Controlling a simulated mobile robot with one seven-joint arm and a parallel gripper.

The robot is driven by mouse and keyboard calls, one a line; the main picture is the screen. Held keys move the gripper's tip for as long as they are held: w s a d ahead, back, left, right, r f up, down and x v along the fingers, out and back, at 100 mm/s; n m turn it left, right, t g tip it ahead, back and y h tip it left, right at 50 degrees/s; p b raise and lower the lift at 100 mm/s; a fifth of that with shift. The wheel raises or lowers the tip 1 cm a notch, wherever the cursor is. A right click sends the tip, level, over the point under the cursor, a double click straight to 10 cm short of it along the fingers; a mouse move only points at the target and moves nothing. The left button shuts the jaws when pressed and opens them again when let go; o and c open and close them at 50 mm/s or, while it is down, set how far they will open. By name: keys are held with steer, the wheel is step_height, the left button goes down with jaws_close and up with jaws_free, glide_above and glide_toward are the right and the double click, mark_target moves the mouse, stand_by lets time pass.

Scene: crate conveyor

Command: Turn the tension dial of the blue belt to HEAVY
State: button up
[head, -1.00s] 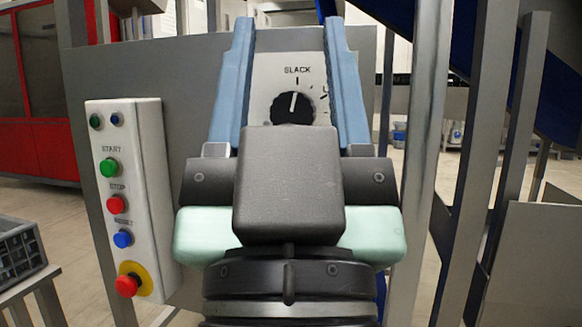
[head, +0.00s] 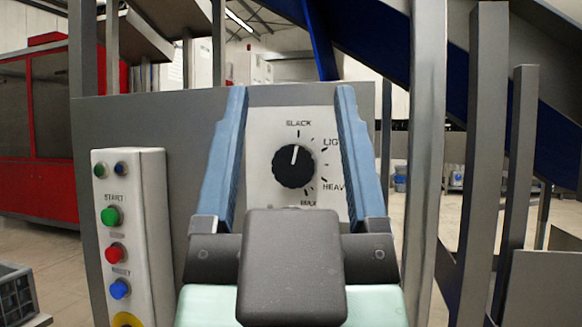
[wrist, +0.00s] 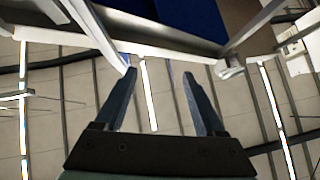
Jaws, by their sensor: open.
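The tension dial (head: 294,166) is a round black knob with a white pointer line, on a pale plate (head: 262,125) fixed to a grey panel. Its pointer is near SLACK at the top. Further round to the right are LIGHT, partly hidden, then HEAVY, with MAX at the bottom. My gripper (head: 291,90) is open and empty, its two blue fingers pointing up on either side of the plate in the picture. It appears nearer to me than the dial and is not closed on it. The wrist view shows the open fingers (wrist: 159,75) but no dial.
A white button box (head: 130,230) with green, red and blue buttons stands left of the dial. Grey posts (head: 427,150) stand close on the right. A blue belt (head: 395,50) slopes across the upper right. A grey crate (head: 17,295) is at lower left.

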steer(key=o, duration=0.4)
steer(key=r+p, duration=0.9)
steer(key=shift+w+r, duration=0.2)
steer(key=shift+r, duration=0.05)
steer(key=shift+c, duration=0.2)
steer(key=w+d+r+n+g+h+p, duration=0.1)
steer(key=w+r+g+h+p, duration=0.25)
steer(key=p, duration=0.65)
steer(key=w+d+f+n+g+h+p, duration=0.2)
steer(key=w+n+p, duration=0.3)
steer(key=w+p, duration=0.25)
steer(key=n+g+p, duration=0.4)
steer(key=n+p, duration=1.4)
glide_toward(292, 170)
step_height(292, 170, up, 5)
steer(key=d, duration=0.3)
steer(key=s+a+f+n+p, duration=0.4)
steer(key=n+p, duration=0.1)
steer(key=n, duration=0.3)
steer(key=shift+g+y, duration=0.25)
steer(key=shift+y, duration=0.2)
steer(key=x, duration=1.3)
steer(key=shift+w+d+f, duration=0.1)
steer(key=shift+d+f, duration=0.1)
